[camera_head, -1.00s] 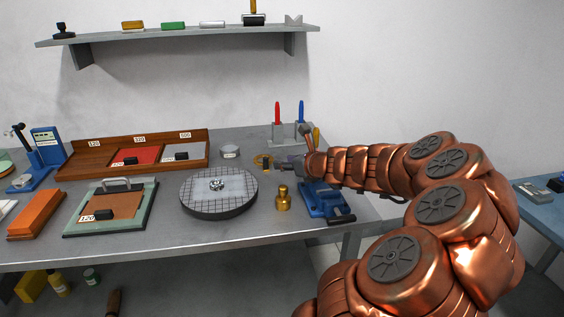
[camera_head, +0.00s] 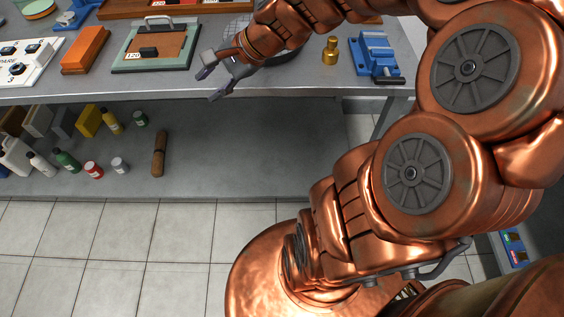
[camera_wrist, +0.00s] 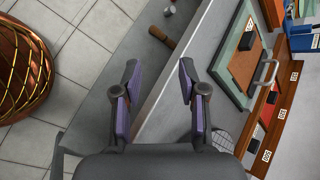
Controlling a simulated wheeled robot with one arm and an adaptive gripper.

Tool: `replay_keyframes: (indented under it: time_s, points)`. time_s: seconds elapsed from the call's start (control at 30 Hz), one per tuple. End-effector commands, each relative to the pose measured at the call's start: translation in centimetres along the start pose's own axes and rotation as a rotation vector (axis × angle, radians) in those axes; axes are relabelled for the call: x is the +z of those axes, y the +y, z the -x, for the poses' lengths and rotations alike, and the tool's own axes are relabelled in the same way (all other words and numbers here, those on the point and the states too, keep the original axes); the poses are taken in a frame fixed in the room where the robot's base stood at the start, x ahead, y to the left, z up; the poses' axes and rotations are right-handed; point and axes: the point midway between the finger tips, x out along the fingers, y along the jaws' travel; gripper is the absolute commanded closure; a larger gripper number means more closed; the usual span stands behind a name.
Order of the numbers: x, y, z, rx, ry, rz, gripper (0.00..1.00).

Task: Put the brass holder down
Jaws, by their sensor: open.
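The brass holder (camera_head: 330,50), a small gold-coloured piece with a narrow knob on top, stands upright on the grey workbench (camera_head: 300,82), just left of the blue vise (camera_head: 376,54). My gripper (camera_head: 209,85) is open and empty near the bench's front edge, well to the left of the holder and apart from it. In the wrist view the two purple-padded fingers (camera_wrist: 158,70) are spread with nothing between them. The holder does not show in the wrist view.
My arm hides much of the round gridded plate (camera_head: 284,57). A green-framed tray (camera_head: 118,65) with a brown sheet and an orange block (camera_head: 85,50) lie to the left.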

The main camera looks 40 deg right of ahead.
Motion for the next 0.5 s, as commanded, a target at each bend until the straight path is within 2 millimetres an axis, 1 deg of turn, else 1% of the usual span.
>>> replay_keyframes:
  time_s: [0.03,0.07,0.1,0.17,0.2,0.27,0.3,0.37,0.4,0.5]
  points:
    - [2.4,2.1,-0.7,0.085,-0.014,0.131,0.58]
    - [3.5,3.5,-0.9,0.138,-0.025,0.206,0.58]
    - [4.8,5.5,-1.1,0.208,-0.041,0.303,0.58]
    - [6.2,8.4,-1.1,0.310,-0.062,0.446,0.58]
    - [7.0,10.3,-0.8,0.377,-0.077,0.538,0.58]
    - [7.8,13.1,-0.2,0.478,-0.100,0.671,0.58]
    - [8.1,14.9,0.5,0.547,-0.116,0.755,0.58]
    - [8.2,17.4,1.6,0.641,-0.138,0.872,0.58]
    - [8.2,18.9,2.4,0.705,-0.155,0.939,0.58]
    - [7.7,21.8,4.4,0.834,-0.189,1.077,0.58]
